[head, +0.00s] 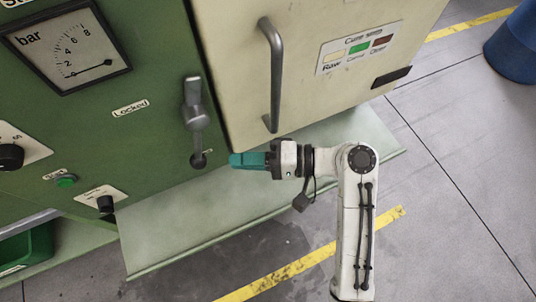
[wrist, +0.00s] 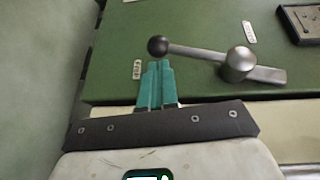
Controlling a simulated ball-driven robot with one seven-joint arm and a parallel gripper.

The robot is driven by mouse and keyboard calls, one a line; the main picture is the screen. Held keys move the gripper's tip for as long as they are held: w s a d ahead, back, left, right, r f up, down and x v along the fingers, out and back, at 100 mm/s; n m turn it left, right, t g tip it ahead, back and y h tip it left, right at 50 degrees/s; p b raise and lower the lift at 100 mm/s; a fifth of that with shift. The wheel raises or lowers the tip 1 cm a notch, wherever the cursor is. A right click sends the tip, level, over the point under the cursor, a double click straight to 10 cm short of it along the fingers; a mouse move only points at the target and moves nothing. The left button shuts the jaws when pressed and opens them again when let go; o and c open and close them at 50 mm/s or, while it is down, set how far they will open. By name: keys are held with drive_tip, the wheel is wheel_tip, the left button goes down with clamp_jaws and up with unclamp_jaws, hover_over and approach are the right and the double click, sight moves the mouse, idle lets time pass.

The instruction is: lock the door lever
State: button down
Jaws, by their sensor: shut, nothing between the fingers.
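The door lever (head: 196,118) is grey metal on the green panel, left of the cream door (head: 300,75). In the head view its arm hangs down from the hub to a dark ball knob (head: 198,160). A "Locked" label (head: 130,108) is left of the lever. My gripper (head: 232,160) has teal fingers, shut and empty, pointing left just right of the knob. In the wrist view the fingertips (wrist: 160,65) appear just below the knob (wrist: 157,46), and the hub (wrist: 238,64) is to the right. Whether they touch the knob is unclear.
The door has a vertical bar handle (head: 272,75) above my gripper. A pale green ledge (head: 190,220) runs below the panel. Knobs and a green button (head: 66,181) are at the left, under a pressure gauge (head: 68,45). A blue drum (head: 515,45) stands far right.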

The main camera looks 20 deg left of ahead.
drive_tip(key=shift+p+x, duration=0.35)
drive_tip(key=shift+x, duration=1.95)
drive_tip(key=shift+a+f, duration=0.1)
drive_tip(key=shift+a, duration=0.05)
